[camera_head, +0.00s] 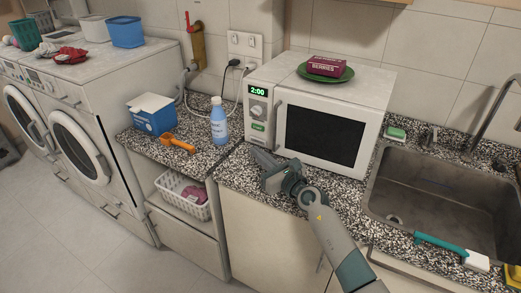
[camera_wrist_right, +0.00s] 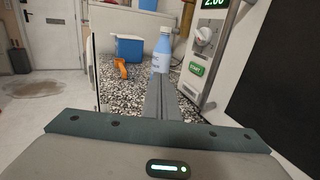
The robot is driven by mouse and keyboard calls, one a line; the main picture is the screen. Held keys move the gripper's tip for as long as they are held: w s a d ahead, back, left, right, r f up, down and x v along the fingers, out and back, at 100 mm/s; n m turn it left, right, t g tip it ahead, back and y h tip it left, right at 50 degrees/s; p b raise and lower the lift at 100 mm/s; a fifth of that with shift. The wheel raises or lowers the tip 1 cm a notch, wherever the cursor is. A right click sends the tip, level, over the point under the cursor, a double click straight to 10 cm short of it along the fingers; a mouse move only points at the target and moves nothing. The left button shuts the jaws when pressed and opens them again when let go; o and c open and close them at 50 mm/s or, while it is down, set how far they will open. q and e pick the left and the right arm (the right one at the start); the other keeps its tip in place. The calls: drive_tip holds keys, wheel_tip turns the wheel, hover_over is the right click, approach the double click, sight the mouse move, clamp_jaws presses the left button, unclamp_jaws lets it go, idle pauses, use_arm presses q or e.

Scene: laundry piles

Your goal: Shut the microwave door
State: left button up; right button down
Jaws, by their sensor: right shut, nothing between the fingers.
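The white microwave (camera_head: 340,82) stands on the speckled counter, with a green "2:00" display on its control panel (camera_head: 257,112). My right gripper (camera_head: 262,157) is shut and empty, low in front of the panel and the door's handle side. Its fingers (camera_wrist_right: 160,98) also show in the wrist view. My left gripper is out of view.
A blue bottle (camera_head: 219,122), an orange scoop (camera_head: 178,144) and a blue box (camera_head: 152,118) stand left of the microwave. A green plate (camera_head: 340,77) with a dark red box (camera_head: 326,66) rests on top. The sink (camera_head: 450,190) is at the right.

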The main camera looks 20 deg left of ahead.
drive_tip(key=shift+s, duration=0.4)
drive_tip(key=s+a+p, duration=0.1)
drive_tip(key=s, duration=0.5)
drive_tip(key=shift+s+a+p, duration=0.25)
drive_tip(key=shift+s+p, duration=0.1)
drive_tip(key=shift+s, duration=0.05)
